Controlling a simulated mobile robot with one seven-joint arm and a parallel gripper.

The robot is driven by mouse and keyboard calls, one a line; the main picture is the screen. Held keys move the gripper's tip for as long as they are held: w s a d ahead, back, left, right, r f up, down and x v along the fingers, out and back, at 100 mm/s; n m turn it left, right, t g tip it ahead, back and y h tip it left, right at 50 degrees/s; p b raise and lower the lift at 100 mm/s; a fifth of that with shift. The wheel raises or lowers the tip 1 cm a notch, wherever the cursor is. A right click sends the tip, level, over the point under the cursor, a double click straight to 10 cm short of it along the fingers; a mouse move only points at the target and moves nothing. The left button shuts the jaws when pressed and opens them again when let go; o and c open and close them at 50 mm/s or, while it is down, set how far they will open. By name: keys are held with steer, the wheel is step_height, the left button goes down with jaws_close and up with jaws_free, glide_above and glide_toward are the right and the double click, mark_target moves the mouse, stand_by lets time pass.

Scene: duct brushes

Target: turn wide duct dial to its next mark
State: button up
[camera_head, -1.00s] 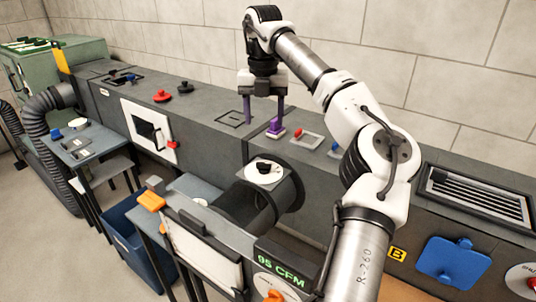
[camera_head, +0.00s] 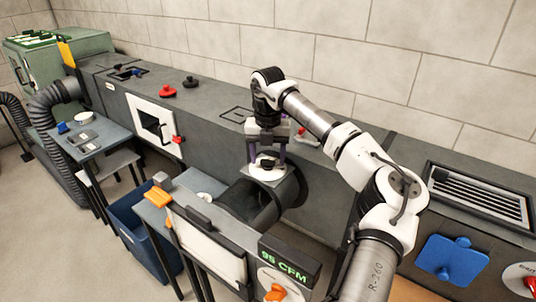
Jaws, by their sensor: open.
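The wide duct dial (camera_head: 267,174) is a round white plate with a black knob (camera_head: 266,161) on top of the short, wide dark duct in the middle. My gripper (camera_head: 267,163) points down over this dial. Its purple fingers are open, one on each side of the knob. I cannot tell whether the fingers touch the knob or the plate. The marks on the plate are too small to read.
A green "95 CFM" display (camera_head: 284,264) and an orange knob (camera_head: 276,292) sit in front. A white-framed hatch (camera_head: 155,125) is left of my gripper. A vent grille (camera_head: 478,196) and a blue plate (camera_head: 452,262) lie right. A blue bin (camera_head: 140,235) stands below.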

steer(key=c, duration=1)
steer(key=shift+n, duration=0.3)
steer(key=n, duration=1)
steer(key=shift+a+n, duration=0.15)
steer(key=shift+n, duration=0.15)
steer(key=o, duration=1)
